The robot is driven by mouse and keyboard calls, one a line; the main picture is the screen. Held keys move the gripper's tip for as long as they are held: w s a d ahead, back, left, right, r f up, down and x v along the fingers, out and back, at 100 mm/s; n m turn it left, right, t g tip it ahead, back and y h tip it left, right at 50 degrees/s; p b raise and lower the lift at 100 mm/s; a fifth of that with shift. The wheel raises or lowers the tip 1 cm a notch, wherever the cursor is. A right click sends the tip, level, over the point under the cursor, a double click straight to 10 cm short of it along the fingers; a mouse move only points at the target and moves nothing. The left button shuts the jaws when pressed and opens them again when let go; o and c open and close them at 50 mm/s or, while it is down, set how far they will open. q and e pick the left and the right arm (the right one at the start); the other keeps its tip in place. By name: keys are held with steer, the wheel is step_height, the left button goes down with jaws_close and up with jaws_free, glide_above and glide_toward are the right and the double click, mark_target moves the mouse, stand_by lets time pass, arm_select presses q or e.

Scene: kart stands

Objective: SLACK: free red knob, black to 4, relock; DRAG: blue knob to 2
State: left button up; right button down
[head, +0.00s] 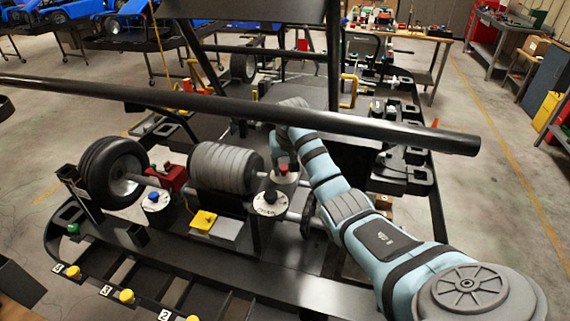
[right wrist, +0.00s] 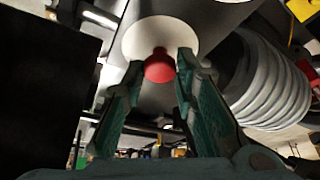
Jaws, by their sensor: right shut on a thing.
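My left gripper is not in view.
A long dark bar (head: 240,113) crosses above the stand, close to my right arm. The ribbed roller (head: 225,168) and black wheel (head: 112,172) stand left of it. A yellow switch (head: 204,220) and yellow knobs by number plates line the front.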

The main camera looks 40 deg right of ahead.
steer(key=n+y, duration=0.1)
steer(key=n, duration=0.3)
steer(key=shift+d+n+y, duration=0.1)
steer(key=shift+n+y, duration=0.2)
steer(key=shift+y, duration=0.1)
steer(key=c, duration=1.3)
jaws_free()
steer(key=v, duration=0.5)
steer(key=s, duration=1.2)
steer(key=shift+a, duration=0.35)
steer(key=shift+f, duration=0.1)
